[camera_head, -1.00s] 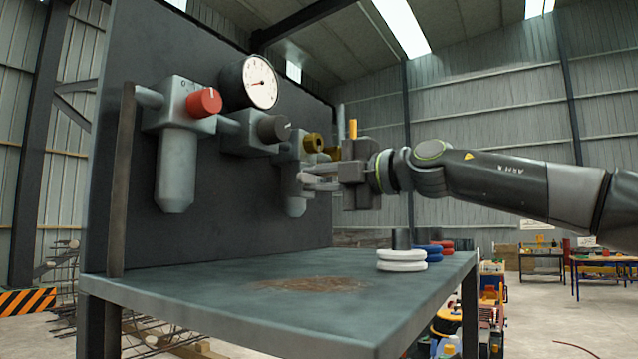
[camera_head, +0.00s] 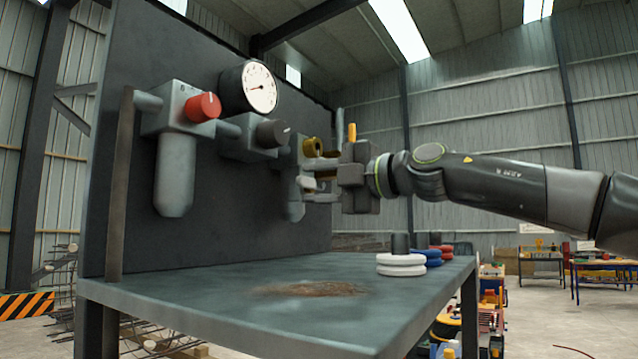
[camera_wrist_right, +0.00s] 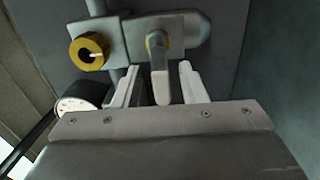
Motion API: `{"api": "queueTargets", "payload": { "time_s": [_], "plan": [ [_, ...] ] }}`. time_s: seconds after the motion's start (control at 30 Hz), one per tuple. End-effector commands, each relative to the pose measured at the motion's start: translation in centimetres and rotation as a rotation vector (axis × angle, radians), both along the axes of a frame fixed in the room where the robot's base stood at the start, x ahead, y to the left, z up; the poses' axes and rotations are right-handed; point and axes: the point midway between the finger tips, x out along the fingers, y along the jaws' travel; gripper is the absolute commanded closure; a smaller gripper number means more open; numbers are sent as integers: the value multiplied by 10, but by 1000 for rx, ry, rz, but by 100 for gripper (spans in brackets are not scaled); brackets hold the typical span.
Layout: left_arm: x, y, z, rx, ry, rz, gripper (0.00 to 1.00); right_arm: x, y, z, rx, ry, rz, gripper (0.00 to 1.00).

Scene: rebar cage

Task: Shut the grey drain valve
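The drain valve's grey lever handle (camera_wrist_right: 160,80) hangs from a grey fitting at the top of the right wrist view. My right gripper (camera_wrist_right: 159,70) is open. Its two pale fingers stand on either side of the lever, with a visible gap on each side. In the head view, my right gripper (camera_head: 308,181) reaches in from the right to the farthest fitting on the dark panel, and its fingers and body partly hide the valve there. My left gripper is not in view.
A yellow knob (camera_wrist_right: 90,48) sits close beside the lever. The panel (camera_head: 120,60) also carries a red knob (camera_head: 203,107), a dark grey knob (camera_head: 272,132) and a gauge (camera_head: 260,88). White rings (camera_head: 401,265) stand on the bench (camera_head: 230,295), beside blue and red ones.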

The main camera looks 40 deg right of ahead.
Motion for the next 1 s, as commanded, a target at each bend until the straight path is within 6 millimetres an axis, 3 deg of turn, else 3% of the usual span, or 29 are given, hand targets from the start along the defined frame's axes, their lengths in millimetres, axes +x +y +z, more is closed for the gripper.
{"api": "queueTargets", "payload": {
  "time_s": [0.17, 0.37, 0.57, 0.8, 1.0],
  "plan": [
    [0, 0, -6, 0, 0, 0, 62, -4, -1, -2, -1, -1, 2, 62],
    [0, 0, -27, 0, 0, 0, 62, -25, -7, -5, -1, -7, 2, 62],
    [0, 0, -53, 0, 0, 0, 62, -57, -16, -6, 1, -6, 1, 62],
    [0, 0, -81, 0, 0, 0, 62, -108, -31, -5, 2, -7, 0, 62],
    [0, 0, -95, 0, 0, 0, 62, -146, -42, -3, 1, -4, 0, 62]
  ]
}}
